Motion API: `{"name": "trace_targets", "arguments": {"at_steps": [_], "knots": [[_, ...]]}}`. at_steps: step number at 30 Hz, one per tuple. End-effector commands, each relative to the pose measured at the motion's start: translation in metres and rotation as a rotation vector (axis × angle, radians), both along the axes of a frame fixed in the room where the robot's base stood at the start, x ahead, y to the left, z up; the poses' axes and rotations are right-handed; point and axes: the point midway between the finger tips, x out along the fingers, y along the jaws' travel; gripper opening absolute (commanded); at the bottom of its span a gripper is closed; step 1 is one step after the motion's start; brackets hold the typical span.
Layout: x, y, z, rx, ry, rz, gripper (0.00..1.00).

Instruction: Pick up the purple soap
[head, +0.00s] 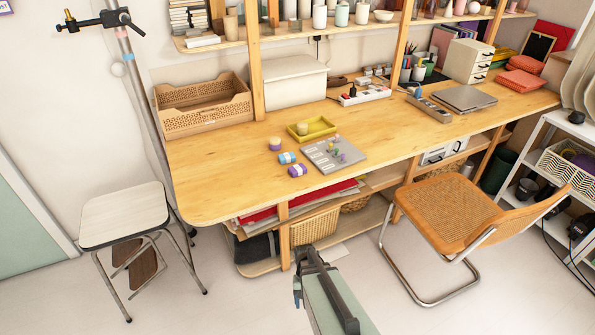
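A small purple soap (298,170) with a pale band lies near the front left edge of the wooden desk (215,190). A blue banded piece (287,157) of similar size lies just behind it. A round yellowish and purple piece (275,144) sits farther back. Part of my arm shows at the bottom centre, in front of the desk and lower than its top in the picture. No gripper fingers can be made out, and nothing of mine touches the soap.
A grey board (318,163) with small coloured pieces lies right of the soap, with a yellow tray (301,134) behind. A perforated crate (205,120) stands back left. A chair (450,212) and a stool (125,215) stand before the desk. The desk's left front is clear.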

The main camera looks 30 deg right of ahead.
Motion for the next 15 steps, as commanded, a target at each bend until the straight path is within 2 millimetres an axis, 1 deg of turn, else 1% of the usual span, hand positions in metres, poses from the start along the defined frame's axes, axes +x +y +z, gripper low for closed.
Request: {"name": "trace_targets", "arguments": {"at_steps": [1,6,11,15], "knots": [[0.016,-0.015,0.008,-0.012,-0.021,-0.035,0.74],[0.056,-0.061,0.039,-0.054,-0.081,-0.152,0.74],[0.087,-0.109,0.074,-0.094,-0.138,-0.265,0.74],[0.109,-0.154,0.108,-0.129,-0.185,-0.362,0.74]]}}
